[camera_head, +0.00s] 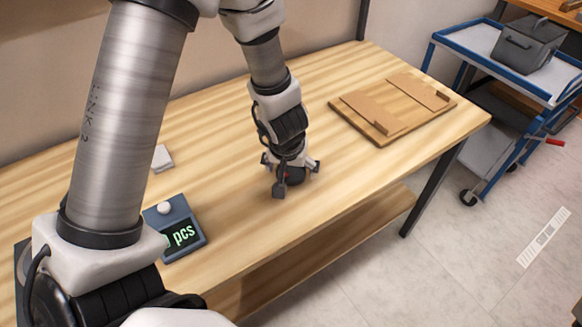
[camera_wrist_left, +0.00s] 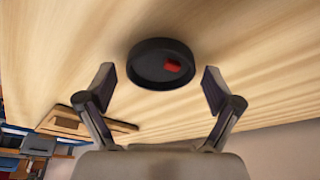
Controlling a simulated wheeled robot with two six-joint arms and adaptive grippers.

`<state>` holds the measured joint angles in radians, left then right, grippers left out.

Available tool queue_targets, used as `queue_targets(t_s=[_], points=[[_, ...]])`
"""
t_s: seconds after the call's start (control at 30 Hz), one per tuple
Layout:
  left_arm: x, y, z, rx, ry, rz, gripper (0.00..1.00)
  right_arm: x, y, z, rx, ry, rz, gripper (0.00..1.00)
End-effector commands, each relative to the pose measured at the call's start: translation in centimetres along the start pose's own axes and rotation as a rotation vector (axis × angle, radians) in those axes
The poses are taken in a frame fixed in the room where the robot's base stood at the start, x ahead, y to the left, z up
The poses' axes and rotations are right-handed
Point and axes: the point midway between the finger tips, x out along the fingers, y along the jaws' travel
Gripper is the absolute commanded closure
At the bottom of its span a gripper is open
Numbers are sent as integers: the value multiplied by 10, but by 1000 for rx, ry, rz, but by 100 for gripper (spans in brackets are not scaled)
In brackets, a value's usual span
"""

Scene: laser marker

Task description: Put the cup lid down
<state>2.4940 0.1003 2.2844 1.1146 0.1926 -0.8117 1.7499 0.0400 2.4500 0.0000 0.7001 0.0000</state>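The cup lid (camera_wrist_left: 160,64) is a round black disc with a raised rim and a small red mark. It lies on the wooden table in the left wrist view, between the two fingers of my left gripper (camera_wrist_left: 160,82), with a visible gap on each side. In the head view my left gripper (camera_head: 293,174) points down low over the middle of the table. Its fingers are spread around the dark lid (camera_head: 291,179), which they partly hide. My left gripper is open. My right gripper is not in view.
A wooden board with brown flat pieces (camera_head: 378,142) lies at the table's right end. A counting scale reading "pcs" (camera_head: 184,245) and a small white block (camera_head: 162,158) are on the left. A blue cart (camera_head: 480,63) stands beyond. The table (camera_head: 240,222) is clear around the lid.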

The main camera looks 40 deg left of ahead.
Motion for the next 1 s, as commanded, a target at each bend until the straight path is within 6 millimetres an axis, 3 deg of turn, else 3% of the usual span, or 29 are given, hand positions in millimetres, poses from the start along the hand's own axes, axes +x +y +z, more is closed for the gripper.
queue_targets(t_s=[0.27, 0.37, 0.7, 0.83, 1.0], points=[[-5, 0, -2, 0, 1, 0, 9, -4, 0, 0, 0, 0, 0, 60], [-20, 0, -3, 2, 1, 0, 9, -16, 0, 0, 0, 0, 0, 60], [-107, 0, -4, 1, 1, -1, 9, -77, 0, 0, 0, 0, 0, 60], [-122, 0, -3, 1, 1, 0, 9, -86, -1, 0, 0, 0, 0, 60], [-124, 0, -1, 0, 0, 0, 9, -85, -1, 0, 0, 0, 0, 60]])
